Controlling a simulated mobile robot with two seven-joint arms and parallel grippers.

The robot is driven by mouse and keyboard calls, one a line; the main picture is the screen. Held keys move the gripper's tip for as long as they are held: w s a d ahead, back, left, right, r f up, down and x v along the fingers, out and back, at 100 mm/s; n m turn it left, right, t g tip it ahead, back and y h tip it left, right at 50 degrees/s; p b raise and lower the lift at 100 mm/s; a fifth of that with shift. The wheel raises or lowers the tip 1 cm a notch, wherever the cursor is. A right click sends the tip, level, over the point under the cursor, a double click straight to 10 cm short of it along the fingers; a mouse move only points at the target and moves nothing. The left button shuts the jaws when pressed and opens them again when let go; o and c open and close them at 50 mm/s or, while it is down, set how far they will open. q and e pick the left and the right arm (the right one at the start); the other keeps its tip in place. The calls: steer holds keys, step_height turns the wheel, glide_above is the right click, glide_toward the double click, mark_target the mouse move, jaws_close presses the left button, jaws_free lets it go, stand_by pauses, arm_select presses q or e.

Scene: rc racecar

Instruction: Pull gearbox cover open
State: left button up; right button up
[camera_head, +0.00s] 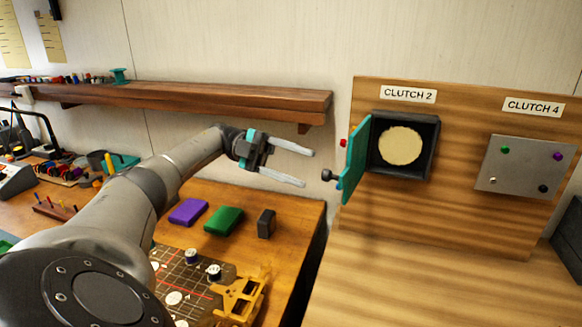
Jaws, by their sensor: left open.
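The gearbox cover is a teal door (354,160) with a dark knob (328,175) on its outer face. It stands swung open at the left side of a dark square box (427,150) under the CLUTCH 2 label. A round cream disc (401,146) shows inside the box. My left gripper (308,168) is open and empty, its two pale fingers pointing right. In the picture it is just left of the cover and its knob, with a gap between. My right gripper is not in view.
A wooden panel (462,205) carries the box and a grey CLUTCH 4 plate (525,169). A wooden shelf (220,96) runs along the wall. Purple (188,212) and green (224,220) blocks and a dark block (266,223) sit on the left table. The bench before the panel is clear.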

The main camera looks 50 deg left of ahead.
arm_select(q)
steer(key=shift+s+a, duration=0.1)
steer(key=shift+a, duration=0.45)
stand_by(0.4)
